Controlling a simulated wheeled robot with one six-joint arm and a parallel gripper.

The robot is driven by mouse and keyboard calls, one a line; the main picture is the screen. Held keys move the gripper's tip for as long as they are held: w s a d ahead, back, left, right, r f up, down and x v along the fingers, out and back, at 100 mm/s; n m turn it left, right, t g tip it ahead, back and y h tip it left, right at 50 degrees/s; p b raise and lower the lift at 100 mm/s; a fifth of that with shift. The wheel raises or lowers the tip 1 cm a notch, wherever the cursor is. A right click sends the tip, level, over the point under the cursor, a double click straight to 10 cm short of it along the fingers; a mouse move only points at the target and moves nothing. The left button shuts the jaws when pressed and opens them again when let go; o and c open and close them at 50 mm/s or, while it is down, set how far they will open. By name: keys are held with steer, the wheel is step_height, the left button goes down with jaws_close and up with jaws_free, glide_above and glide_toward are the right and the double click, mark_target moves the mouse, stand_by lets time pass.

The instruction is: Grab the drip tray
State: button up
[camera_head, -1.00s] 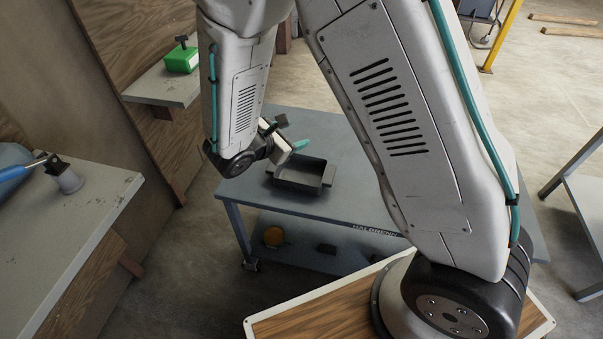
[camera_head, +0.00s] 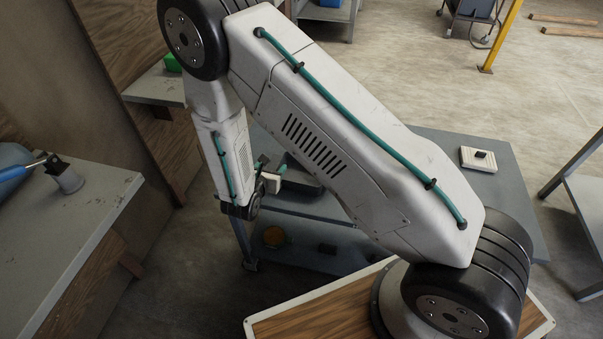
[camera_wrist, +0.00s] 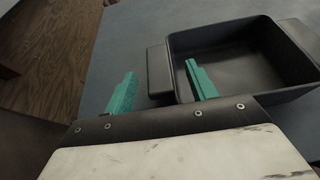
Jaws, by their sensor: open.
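The drip tray is a dark grey, shallow rectangular pan with tab handles at its ends. In the wrist view the drip tray (camera_wrist: 240,58) sits on the blue-grey table at the upper right, and its inside looks empty. In the head view the drip tray (camera_head: 304,172) is mostly hidden behind my arm. My gripper (camera_wrist: 158,80) is open, with two teal fingers. The left handle of the tray lies between and just beyond the fingertips; the right finger overlaps the tray's near left corner in the picture. I cannot tell whether they touch.
A grey bench (camera_head: 75,215) stands at the left.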

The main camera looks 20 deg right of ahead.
steer(key=shift+w+d+f, duration=0.15)
steer(key=shift+w+d, duration=0.15)
steer(key=shift+w, duration=0.05)
jaws_close()
